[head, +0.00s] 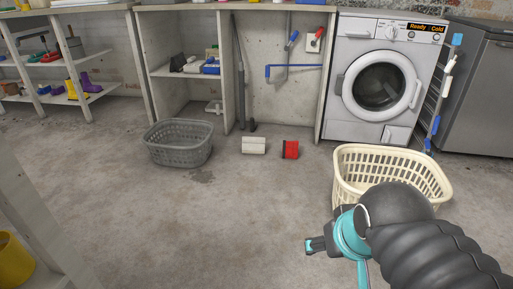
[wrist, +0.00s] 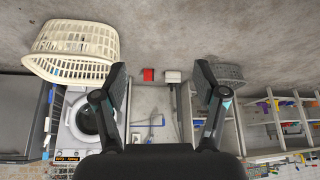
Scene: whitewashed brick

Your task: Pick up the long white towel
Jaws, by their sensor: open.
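A small white block-like item (head: 253,145) lies on the floor beside a red item (head: 290,149). It may be the white towel, but its shape is too small to tell. The white item (wrist: 173,76) and the red item (wrist: 148,75) also show between the fingers in the wrist view, far off. My gripper (wrist: 162,92) is open and empty, its two fingers wide apart. In the head view my gripper (head: 312,245) is near the cream basket, well short of the white item. No long towel is plainly visible.
A cream basket (head: 388,153) stands right of centre, partly behind my arm. A grey basket (head: 178,157) stands on the left. A washing machine (head: 380,80) and a shelf unit (head: 187,70) line the back. The middle floor is clear.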

